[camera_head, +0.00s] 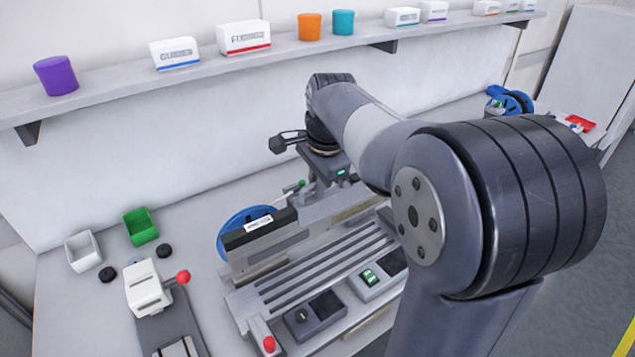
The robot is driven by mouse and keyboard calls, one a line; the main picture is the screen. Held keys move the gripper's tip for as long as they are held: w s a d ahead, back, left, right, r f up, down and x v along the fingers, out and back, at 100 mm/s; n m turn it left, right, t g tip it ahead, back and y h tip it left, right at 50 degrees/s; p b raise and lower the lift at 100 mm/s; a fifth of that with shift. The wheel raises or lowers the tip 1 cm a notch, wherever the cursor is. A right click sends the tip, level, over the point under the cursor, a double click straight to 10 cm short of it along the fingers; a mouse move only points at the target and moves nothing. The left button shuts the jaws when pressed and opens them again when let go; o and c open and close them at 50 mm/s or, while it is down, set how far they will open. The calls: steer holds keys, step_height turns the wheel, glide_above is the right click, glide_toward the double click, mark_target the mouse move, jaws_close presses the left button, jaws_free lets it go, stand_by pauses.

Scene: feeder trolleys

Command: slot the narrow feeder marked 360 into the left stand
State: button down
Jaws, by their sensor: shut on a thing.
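A narrow grey feeder (290,235) with a black end, a small white label (258,224) and a blue reel (231,228) lies along the back edge of a slotted stand (318,268). The label is too small to read surely. My gripper (318,196) points down and is shut on the feeder's upper part, right of the label. The fingertips are partly hidden. The stand has several parallel grooves running lengthwise. The feeder's underside is hidden, so I cannot tell whether it sits in a groove or hovers just above. My arm hides the stand's right end.
A white device with a red knob (183,277) stands at the left. A green bin (141,226) and a white bin (83,251) are behind it. A red-knobbed lever (268,343) is at the stand's front. A wall shelf (200,74) holds boxes and cups above.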

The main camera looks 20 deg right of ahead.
mark_target(328, 223)
step_height(328, 223, down, 8)
steer(key=b, duration=0.7)
steer(key=shift+f+b, duration=0.7)
steer(key=shift+f, duration=0.9)
steer(key=shift+f+b, duration=0.3)
steer(key=shift+f, duration=0.65)
stand_by(1.1)
steer(key=shift+w+d+p, duration=0.2)
steer(key=shift+d, duration=0.45)
steer(key=shift+w+d+p, duration=0.2)
steer(key=shift+d, duration=0.45)
stand_by(0.3)
steer(key=c, duration=1.4)
jaws_free()
steer(key=shift+s+f, duration=0.1)
steer(key=shift+f, duration=0.05)
steer(key=r, duration=0.3)
steer(key=s+r, duration=0.1)
steer(key=r, duration=0.3)
steer(key=s+r, duration=0.1)
steer(key=r, duration=0.2)
steer(key=shift+d+r, duration=0.3)
steer(key=shift+r, duration=0.1)
